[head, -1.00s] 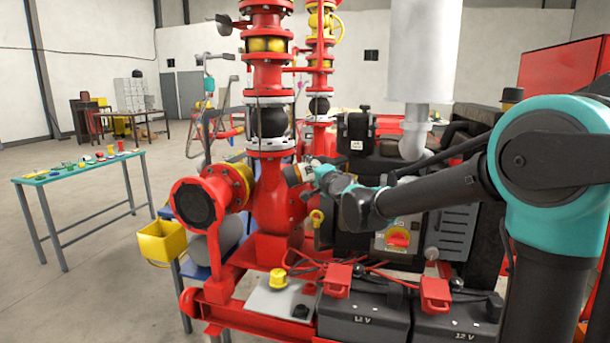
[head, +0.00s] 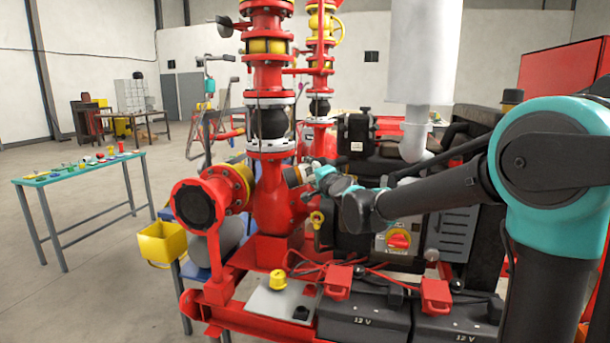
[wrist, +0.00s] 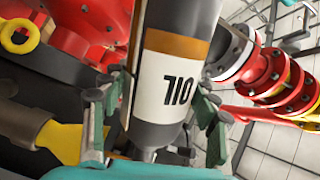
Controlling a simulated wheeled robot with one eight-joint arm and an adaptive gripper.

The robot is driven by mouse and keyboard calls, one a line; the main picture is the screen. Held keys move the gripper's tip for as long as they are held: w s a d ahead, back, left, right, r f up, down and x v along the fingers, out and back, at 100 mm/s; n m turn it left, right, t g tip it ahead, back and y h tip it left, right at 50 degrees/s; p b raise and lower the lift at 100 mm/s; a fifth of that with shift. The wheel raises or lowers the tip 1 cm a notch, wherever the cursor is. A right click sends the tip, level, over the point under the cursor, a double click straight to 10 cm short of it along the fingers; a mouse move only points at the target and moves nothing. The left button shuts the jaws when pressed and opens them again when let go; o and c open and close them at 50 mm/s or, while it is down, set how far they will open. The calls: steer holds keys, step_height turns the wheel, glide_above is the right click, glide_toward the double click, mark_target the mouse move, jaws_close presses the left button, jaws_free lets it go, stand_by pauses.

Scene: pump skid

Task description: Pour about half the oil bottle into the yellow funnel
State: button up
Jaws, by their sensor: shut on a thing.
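My gripper (wrist: 158,112) is shut on the oil bottle (wrist: 172,65), a dark grey bottle with an orange band and a white OIL label. The label reads upside down in the wrist view, and the narrow end is toward the bottom of the picture. In the head view the bottle (head: 292,176) is small and tilted well over, beside the red pump, with my gripper (head: 313,171) at its right. A small yellow piece (head: 317,218) below them may be the yellow funnel. A yellow shape (wrist: 62,143) shows at lower left in the wrist view. No flowing oil is visible.
The red pump pipework (head: 265,190) stands close left of the bottle. The dark engine (head: 375,165) is behind my arm. Batteries (head: 365,318) with red clamps sit in front. A yellow bin (head: 162,243) and a green-topped table (head: 80,168) are at left.

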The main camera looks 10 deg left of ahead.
steer(key=shift+w+d+f+n, duration=0.1)
steer(key=shift+f+n, duration=0.5)
steer(key=shift+n, duration=0.7)
steer(key=shift+w+d+f+n+h, duration=0.1)
steer(key=shift+d+f+n+h, duration=0.15)
steer(key=shift+n, duration=0.4)
steer(key=shift+w+d+f+n+h, duration=0.15)
steer(key=shift+f+n, duration=0.15)
steer(key=shift+n, duration=0.4)
steer(key=shift+d+f+n+h, duration=0.2)
steer(key=shift+f+n, duration=0.1)
steer(key=shift+n, duration=0.35)
steer(key=shift+a, duration=0.1)
steer(key=n, duration=0.3)
steer(key=a+n, duration=0.1)
steer(key=shift+s+a+r+n+h, duration=0.1)
steer(key=shift+s+r+n+h, duration=0.05)
steer(key=shift+s+n+h, duration=0.2)
steer(key=shift+h, duration=0.25)
steer(key=shift+w+d+n, duration=0.2)
steer(key=shift+d+n, duration=0.1)
steer(key=shift+n, duration=0.85)
